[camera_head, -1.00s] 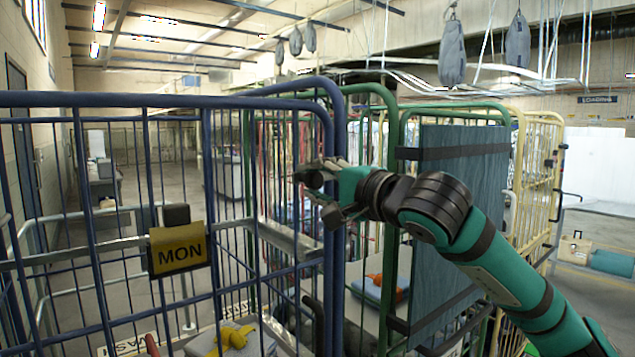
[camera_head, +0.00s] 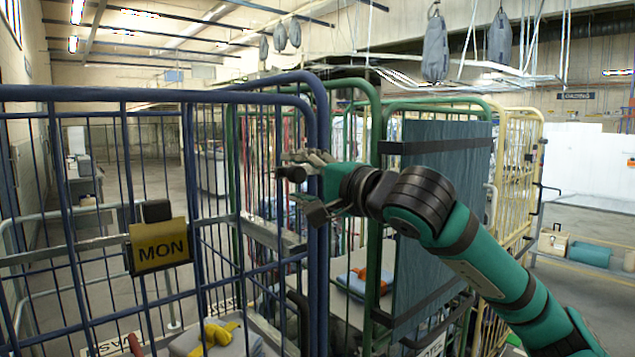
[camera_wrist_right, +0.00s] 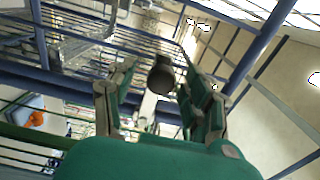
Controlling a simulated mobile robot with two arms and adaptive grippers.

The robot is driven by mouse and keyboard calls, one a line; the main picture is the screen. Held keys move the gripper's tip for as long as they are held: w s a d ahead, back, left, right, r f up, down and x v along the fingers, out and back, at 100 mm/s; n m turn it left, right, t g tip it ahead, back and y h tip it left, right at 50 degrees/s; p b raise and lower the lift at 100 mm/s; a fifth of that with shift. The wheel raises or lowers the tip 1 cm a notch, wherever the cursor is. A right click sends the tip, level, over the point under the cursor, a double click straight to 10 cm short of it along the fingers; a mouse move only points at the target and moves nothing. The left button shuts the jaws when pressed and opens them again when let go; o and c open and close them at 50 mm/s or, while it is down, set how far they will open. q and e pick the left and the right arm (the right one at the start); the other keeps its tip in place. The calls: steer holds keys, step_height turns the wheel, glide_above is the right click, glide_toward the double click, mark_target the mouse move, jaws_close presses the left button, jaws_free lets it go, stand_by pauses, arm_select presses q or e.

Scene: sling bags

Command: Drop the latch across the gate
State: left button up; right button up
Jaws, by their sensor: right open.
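The blue barred gate (camera_head: 107,97) fills the left of the head view, upright, with a yellow MON plate on its grey crossbar. My right gripper (camera_head: 306,185) is at the gate's right-hand blue post, with its fingers spread. In the right wrist view, the open right gripper (camera_wrist_right: 158,98) has a dark round knob (camera_wrist_right: 161,78) on a pale bar between its fingers, with gaps on both sides. This may be the latch, but I cannot tell for sure. In the head view, the fingers partly hide that spot. My left gripper is out of view.
A green-framed cage (camera_head: 372,110) with a blue panel (camera_head: 440,165) stands right behind the post, close to my right arm. A yellow cage (camera_head: 525,170) is beyond it. Grey bags (camera_head: 435,48) hang overhead. Open floor shows at the far left.

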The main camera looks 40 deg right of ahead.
steer(key=s, duration=1.1)
steer(key=shift+s+d, duration=0.3)
steer(key=shift+d, duration=0.15)
